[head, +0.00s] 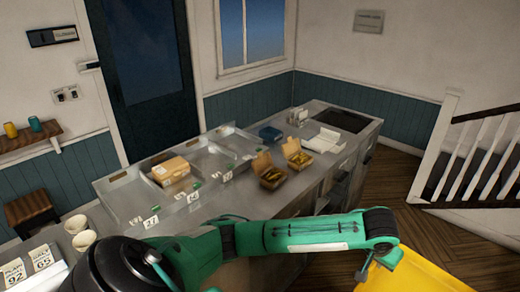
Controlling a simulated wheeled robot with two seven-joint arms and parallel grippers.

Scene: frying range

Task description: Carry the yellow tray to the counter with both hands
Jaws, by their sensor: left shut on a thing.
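The yellow tray (425,277) is at the lower right of the head view, tilted and cut off by the picture's edges. My left arm reaches across the front of the view, and its gripper (376,264) is shut on the tray's left edge. The fingertips are small and partly hidden by the gripper itself. The metal counter (322,174) runs from the lower left to the back right, beyond my arm. The tray is apart from it, to the right of its near side. My right gripper is not in view.
The stair railing (475,150) is at right; wooden floor (425,215) lies clear between.

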